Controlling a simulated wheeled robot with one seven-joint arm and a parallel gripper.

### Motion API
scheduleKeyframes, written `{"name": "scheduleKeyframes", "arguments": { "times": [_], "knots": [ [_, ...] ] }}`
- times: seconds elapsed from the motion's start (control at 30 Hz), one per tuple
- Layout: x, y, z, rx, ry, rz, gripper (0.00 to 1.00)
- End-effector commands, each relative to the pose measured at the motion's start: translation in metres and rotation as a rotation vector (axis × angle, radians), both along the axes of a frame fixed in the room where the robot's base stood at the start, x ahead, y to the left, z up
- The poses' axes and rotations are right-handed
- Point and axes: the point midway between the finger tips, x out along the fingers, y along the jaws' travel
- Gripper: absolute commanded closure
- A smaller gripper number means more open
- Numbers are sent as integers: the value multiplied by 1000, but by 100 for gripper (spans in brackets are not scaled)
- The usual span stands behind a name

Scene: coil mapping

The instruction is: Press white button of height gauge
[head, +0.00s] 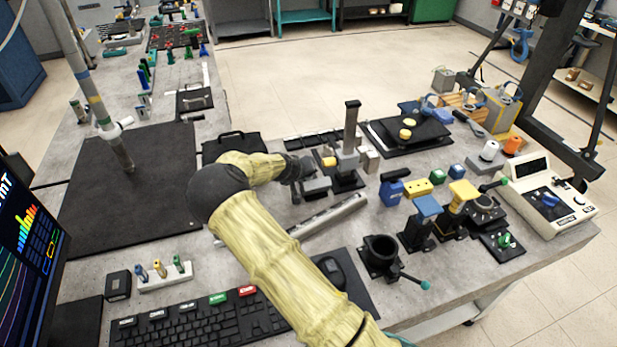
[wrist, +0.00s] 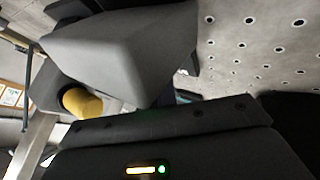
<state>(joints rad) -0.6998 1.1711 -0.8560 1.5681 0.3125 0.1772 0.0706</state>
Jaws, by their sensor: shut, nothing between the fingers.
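The height gauge (head: 351,130) stands upright on the bench, with a dark post, a grey metal slide and a dark base. A yellow-orange cylindrical part (head: 329,161) sticks out on its left side. It also shows in the wrist view (wrist: 82,102), partly behind a large grey block-like shape. I cannot make out a white button in either view. My gripper (head: 306,167) is shut and empty, close to the left side of the gauge near the yellow part. I cannot tell whether it touches the gauge.
A metal rail (head: 328,214) lies in front of the gauge. Black plates with a yellow puck (head: 405,133) lie behind it to the right. Blue and yellow blocks (head: 420,187) and a black cup fixture (head: 381,253) crowd the right. A keyboard (head: 205,320) lies at the front.

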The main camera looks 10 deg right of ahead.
Motion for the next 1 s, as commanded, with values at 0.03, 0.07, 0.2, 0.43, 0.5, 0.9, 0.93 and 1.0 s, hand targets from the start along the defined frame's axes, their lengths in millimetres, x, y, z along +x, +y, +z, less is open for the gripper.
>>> {"name": "scheduleKeyframes", "arguments": {
  "times": [0.03,0.07,0.2,0.43,0.5,0.9,0.93,1.0],
  "knots": [
    [0,0,2,0,1,-1,100],
    [0,0,4,0,1,-1,100],
    [0,0,11,0,1,-1,100],
    [0,0,16,0,1,-1,100],
    [0,0,15,0,1,-1,100],
    [0,0,34,0,0,0,100],
    [0,0,36,0,0,0,100],
    [0,0,41,0,0,0,100]
  ]
}}
